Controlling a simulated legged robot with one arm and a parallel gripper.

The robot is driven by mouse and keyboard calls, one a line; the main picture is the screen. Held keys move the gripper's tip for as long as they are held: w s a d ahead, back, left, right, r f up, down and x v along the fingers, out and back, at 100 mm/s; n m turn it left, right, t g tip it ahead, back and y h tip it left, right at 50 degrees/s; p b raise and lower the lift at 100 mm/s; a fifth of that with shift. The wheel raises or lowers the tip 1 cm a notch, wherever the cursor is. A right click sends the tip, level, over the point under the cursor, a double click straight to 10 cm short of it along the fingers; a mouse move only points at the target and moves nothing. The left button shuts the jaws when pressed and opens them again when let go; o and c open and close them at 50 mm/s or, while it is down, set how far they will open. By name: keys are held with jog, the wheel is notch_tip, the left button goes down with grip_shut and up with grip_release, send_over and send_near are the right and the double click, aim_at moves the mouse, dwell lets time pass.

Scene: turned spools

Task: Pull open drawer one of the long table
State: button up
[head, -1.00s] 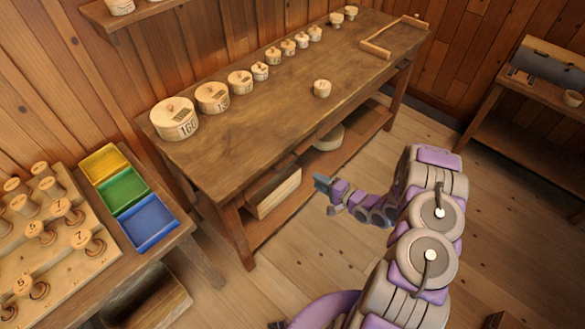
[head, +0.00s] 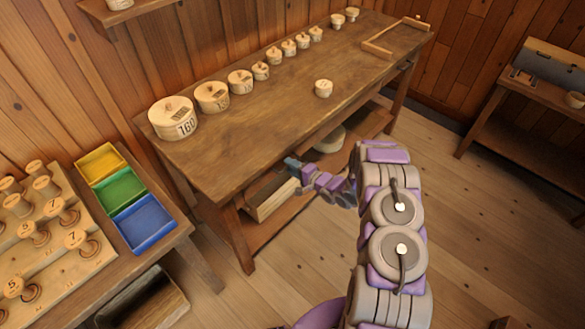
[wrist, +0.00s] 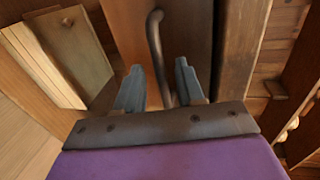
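The long table (head: 250,125) runs along the back wall. My gripper (head: 291,163) is at its front side, just under the edge of the top. In the wrist view my gripper (wrist: 160,88) has its two grey fingers apart. A bent dark metal handle (wrist: 155,35) stands against a brown wooden front (wrist: 187,30), and its lower part lies between the fingers. No clear contact between fingers and handle shows. In the head view my arm and the table top hide the drawer front, so its number cannot be read.
A wooden box (head: 270,198) stands on the table's lower shelf, close to my gripper. Several round lidded boxes line the table's back. A side table with yellow, green and blue (head: 145,222) trays is at the left.

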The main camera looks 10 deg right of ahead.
grip_shut()
dwell(0.3)
dwell(0.4)
